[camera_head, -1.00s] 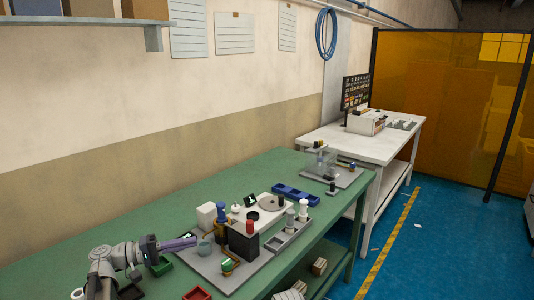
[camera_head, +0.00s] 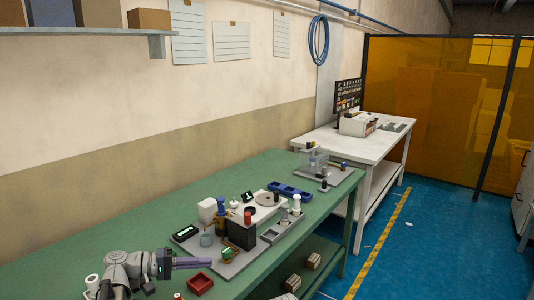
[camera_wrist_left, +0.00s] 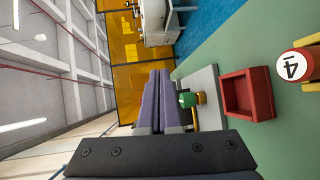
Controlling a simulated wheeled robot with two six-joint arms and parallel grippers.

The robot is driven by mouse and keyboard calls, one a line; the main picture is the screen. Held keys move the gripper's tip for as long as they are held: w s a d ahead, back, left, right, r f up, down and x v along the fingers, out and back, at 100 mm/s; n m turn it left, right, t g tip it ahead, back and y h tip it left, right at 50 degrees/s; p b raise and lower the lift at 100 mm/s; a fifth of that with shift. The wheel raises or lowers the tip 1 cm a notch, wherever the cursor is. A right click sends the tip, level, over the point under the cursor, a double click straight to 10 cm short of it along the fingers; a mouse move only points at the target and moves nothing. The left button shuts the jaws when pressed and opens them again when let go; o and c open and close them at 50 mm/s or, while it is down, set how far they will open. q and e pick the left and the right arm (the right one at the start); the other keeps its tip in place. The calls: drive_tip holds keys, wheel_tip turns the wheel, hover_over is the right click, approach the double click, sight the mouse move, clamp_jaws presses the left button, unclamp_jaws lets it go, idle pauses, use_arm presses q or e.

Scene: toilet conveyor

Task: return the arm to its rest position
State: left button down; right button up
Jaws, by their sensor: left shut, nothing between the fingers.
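My left arm comes in at the lower left of the head view. Its left gripper (camera_head: 206,263) has purple fingers pressed together with nothing between them. It is over the near part of the green bench (camera_head: 95,240), beside the near edge of the grey fixture plate (camera_head: 228,270). In the left wrist view the shut fingers (camera_wrist_left: 157,90) point away from the camera, with a green-topped part (camera_wrist_left: 187,100) just right of them. My right gripper is not in view.
A red tray (camera_head: 200,283) lies just below the fingers in the head view. The fixture holds a black block (camera_head: 242,234), a white block (camera_head: 207,210) and upright cylinders. A blue tray (camera_head: 289,191) sits behind. The bench's left part looks clear.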

use_arm(q)
drive_tip(key=s+d+f+g+y, duration=0.1)
drive_tip(key=d, duration=0.1)
drive_tip(key=s+d+f+p, duration=0.1)
drive_tip(key=d, duration=0.1)
drive_tip(key=s+d+f+m+g+y, duration=0.1)
drive_tip(key=d, duration=0.1)
drive_tip(key=shift+d+f+g+y+p, duration=0.2)
drive_tip(key=shift+d+g+y+p, duration=0.1)
drive_tip(key=shift+d+p, duration=0.1)
drive_tip(key=s+d+f+m+g+y+p, duration=0.1)
drive_tip(key=s+d+f+m+y+p, duration=0.1)
drive_tip(key=s+y, duration=0.5)
drive_tip(key=s+d+f+m+g+y+p, duration=0.1)
drive_tip(key=s+d+f+m+y+p, duration=0.2)
drive_tip(key=s+y, duration=0.4)
drive_tip(key=shift+s+d+m+p, duration=0.3)
drive_tip(key=shift+s+m+p, duration=0.45)
drive_tip(key=shift+p, duration=0.5)
